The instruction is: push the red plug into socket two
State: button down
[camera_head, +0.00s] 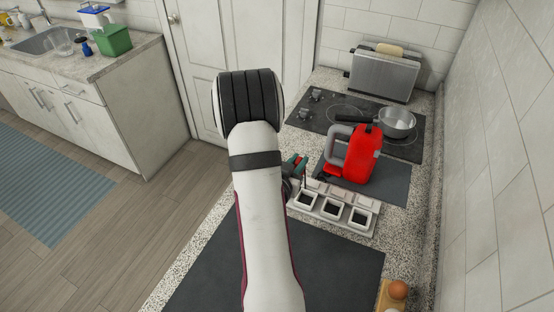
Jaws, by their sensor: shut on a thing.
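My gripper (300,172) shows only in part, just right of my forearm, which hides much of it. It is shut, with a small bit of red at its tip that looks like the red plug (304,170); the plug's shape is too small to make out. A white socket strip (318,213) lies on the counter just below and right of the gripper. It has three dark square openings in a row. The middle one (331,208) appears empty; no number is readable. I cannot tell whether the plug touches the strip.
A red appliance with a grey handle (362,155) stands on a dark mat (393,188) behind the strip. A saucepan (397,122) sits on the hob, with a toaster (383,76) behind. An egg (399,289) is at the lower right. The dark front mat (340,263) is clear.

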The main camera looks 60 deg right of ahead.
jog(key=s, duration=0.1)
jog(key=s+f, duration=0.1)
jog(key=s, duration=0.1)
jog(key=shift+s+a+f, duration=0.2)
jog(key=shift+a+f, duration=0.1)
jog(key=shift+f, duration=2.95)
jog(key=shift+f, duration=0.5)
jog(key=shift+f, duration=0.3)
jog(key=shift+f, duration=0.6)
